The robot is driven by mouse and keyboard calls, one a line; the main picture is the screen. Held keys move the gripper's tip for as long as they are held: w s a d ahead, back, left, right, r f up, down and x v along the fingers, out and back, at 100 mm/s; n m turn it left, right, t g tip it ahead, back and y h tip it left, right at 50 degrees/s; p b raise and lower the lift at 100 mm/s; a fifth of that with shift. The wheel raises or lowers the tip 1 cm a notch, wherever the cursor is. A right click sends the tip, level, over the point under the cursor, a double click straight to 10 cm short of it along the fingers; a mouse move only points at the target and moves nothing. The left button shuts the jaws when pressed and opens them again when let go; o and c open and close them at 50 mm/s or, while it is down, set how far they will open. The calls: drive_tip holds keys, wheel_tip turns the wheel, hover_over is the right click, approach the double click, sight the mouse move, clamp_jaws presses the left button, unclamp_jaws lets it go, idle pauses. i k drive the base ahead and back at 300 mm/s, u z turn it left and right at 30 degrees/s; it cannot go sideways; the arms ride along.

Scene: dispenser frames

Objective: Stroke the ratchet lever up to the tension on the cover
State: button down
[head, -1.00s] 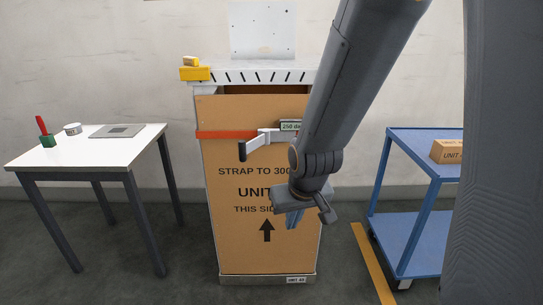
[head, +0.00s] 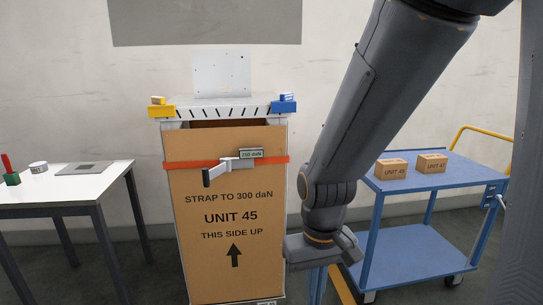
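The ratchet lever (head: 211,175) is a light grey handle with a dark grip. It sticks out to the lower left from the ratchet on the orange strap (head: 190,166). The strap runs across the cardboard unit (head: 190,252), whose print reads "STRAP TO 300 daN", "UNIT 45", "THIS SIDE UP". A small display (head: 250,153) on the ratchet appears to read 250 daN. My gripper (head: 318,280) points down to the right of the unit, lower than the lever and apart from it. Its fingers are mostly hidden or cut off, so its opening cannot be told.
A blue trolley (head: 470,187) with two small boxes (head: 432,163) stands at the right. A white table (head: 105,185) stands at the left. Yellow (head: 161,110) and blue (head: 283,105) blocks sit on the unit's top corners. The floor between table and unit is clear.

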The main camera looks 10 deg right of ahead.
sight(208, 175)
drive_tip(key=z, duration=1)
drive_tip(key=i, duration=0.75)
drive_tip(key=u, duration=1.3)
drive_tip(key=k, duration=0.5)
drive_tip(key=z, duration=0.8)
drive_tip(key=i, duration=0.65)
drive_tip(key=u, duration=0.15)
